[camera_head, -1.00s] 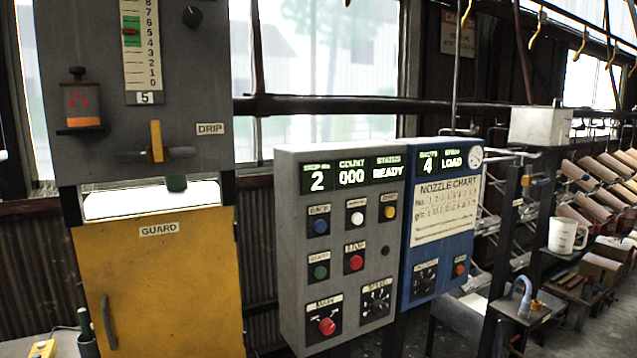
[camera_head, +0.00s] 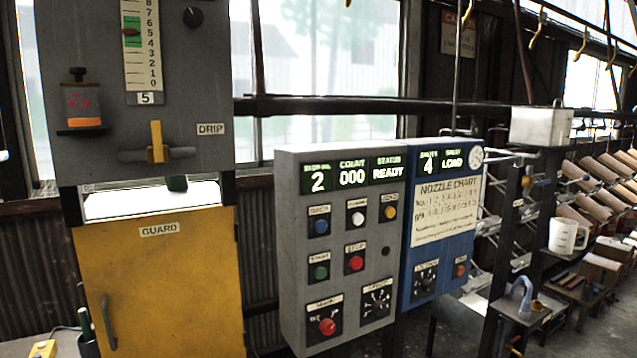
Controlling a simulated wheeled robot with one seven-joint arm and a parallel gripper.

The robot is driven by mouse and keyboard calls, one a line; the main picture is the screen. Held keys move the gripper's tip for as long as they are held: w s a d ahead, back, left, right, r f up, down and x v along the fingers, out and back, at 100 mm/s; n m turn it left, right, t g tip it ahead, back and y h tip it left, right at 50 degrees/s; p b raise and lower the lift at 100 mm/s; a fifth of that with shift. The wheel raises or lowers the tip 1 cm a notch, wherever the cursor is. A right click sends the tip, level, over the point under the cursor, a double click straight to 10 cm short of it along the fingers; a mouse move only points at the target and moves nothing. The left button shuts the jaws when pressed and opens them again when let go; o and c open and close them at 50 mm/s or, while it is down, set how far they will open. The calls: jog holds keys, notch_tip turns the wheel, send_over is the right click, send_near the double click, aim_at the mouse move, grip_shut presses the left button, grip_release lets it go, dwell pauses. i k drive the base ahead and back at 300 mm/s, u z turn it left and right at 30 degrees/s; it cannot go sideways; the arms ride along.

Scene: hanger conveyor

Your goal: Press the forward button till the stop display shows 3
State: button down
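The grey control box (camera_head: 290,250) stands in the middle of the view. Its stop display (camera_head: 318,181) shows 2, the count display (camera_head: 352,177) shows 000 and the status display (camera_head: 388,173) shows READY. Below are a blue button (camera_head: 320,227) labelled BACK, a white button (camera_head: 357,218) with an unreadable label, and a yellow button (camera_head: 389,212). Under these are a green button (camera_head: 321,272) labelled START and a red button (camera_head: 355,263) labelled STOP. No label reading forward is legible. My gripper is not in view.
A blue panel (camera_head: 410,285) with a nozzle chart adjoins the box on the right. A yellow guard door (camera_head: 165,280) is at left. A white mug (camera_head: 566,237) and a rack of parts stand at right. Hooks (camera_head: 540,22) hang at top right. The space before the box looks clear.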

aim_at(357, 219)
jog(key=u, duration=0.75)
jog(key=k, duration=0.95)
jog(key=u, duration=0.95)
jog(key=k, duration=0.4)
jog(key=u, duration=0.5)
jog(key=i, duration=1.45)
jog(key=z, duration=0.4)
jog(key=i, duration=0.95)
jog(key=z, duration=1.6)
jog(key=i, duration=0.65)
jog(key=z, duration=0.7)
